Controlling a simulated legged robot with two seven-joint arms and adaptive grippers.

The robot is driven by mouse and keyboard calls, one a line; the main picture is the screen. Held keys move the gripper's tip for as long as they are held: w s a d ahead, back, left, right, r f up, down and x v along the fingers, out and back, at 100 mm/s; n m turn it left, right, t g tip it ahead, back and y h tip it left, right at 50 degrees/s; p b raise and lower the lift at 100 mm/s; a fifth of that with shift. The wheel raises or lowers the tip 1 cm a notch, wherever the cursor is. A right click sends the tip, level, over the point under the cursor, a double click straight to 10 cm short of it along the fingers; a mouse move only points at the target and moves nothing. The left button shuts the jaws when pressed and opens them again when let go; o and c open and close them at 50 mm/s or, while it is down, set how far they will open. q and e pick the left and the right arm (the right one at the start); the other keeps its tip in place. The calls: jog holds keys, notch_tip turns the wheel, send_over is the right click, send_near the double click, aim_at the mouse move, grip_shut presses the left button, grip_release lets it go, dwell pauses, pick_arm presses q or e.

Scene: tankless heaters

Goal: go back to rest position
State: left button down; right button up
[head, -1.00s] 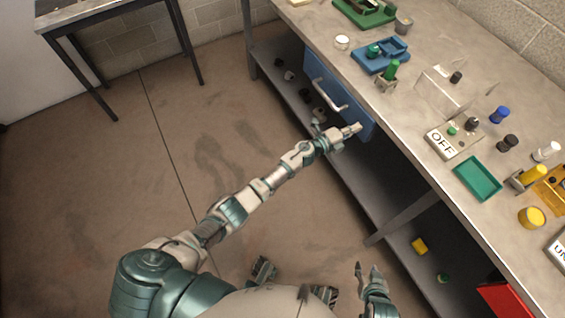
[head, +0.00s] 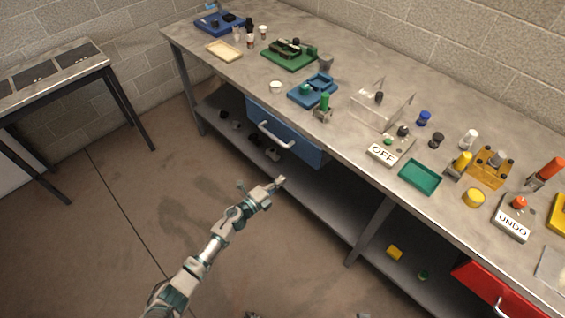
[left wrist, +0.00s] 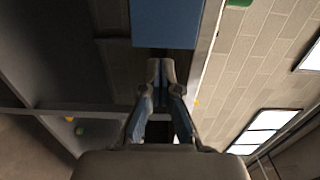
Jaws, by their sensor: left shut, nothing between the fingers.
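My left gripper (head: 281,181) is shut and empty. In the head view it is in front of the workbench, below and a little right of the blue drawer's handle (head: 277,136), apart from it. The blue drawer (head: 308,148) hangs under the bench top and looks closed. In the left wrist view my left gripper (left wrist: 160,72) has its fingertips together, with the blue drawer (left wrist: 166,22) beyond them.
The workbench (head: 345,150) carries several items, including a teal tray (head: 419,177) and an OFF block (head: 384,155). A red drawer (head: 490,292) is at the lower right. A dark table (head: 55,75) stands at the left. The floor (head: 120,215) between is clear.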

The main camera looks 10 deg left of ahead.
pick_arm(q)
jog(key=shift+f, duration=0.2)
pick_arm(e)
jog(key=shift+w+f, duration=0.15)
jog(key=shift+w, duration=0.05)
pick_arm(q)
jog(key=s+a+f+n+g+y+p, duration=0.2)
jog(key=s+a+f+n+y, duration=0.35)
jog(key=s+f+n, duration=0.45)
jog(key=s+a+f+n+g+y+p, duration=0.25)
jog(key=s+a+f+n+y, duration=0.25)
jog(key=s+a+f+n, duration=0.5)
jog(key=s+d+f+n+g+p, duration=0.1)
jog(key=s+f+g, duration=0.3)
jog(key=s, duration=0.9)
jog(key=s+d+f+n+g+p, duration=0.1)
jog(key=s+f+g, duration=0.3)
jog(key=s, duration=0.8)
notch_tip(320, 180, down, 3)
jog(key=shift+s+d+r+n, duration=0.1)
jog(key=shift+s+d+n, duration=0.25)
jog(key=shift+n, duration=0.35)
pick_arm(e)
jog(key=s+f, duration=0.2)
jog(key=f, duration=0.6)
jog(key=s+f, duration=0.2)
jog(key=f, duration=0.7)
jog(key=shift+d+f+g, duration=0.15)
jog(key=shift+f+g, duration=0.05)
jog(key=shift+g, duration=0.1)
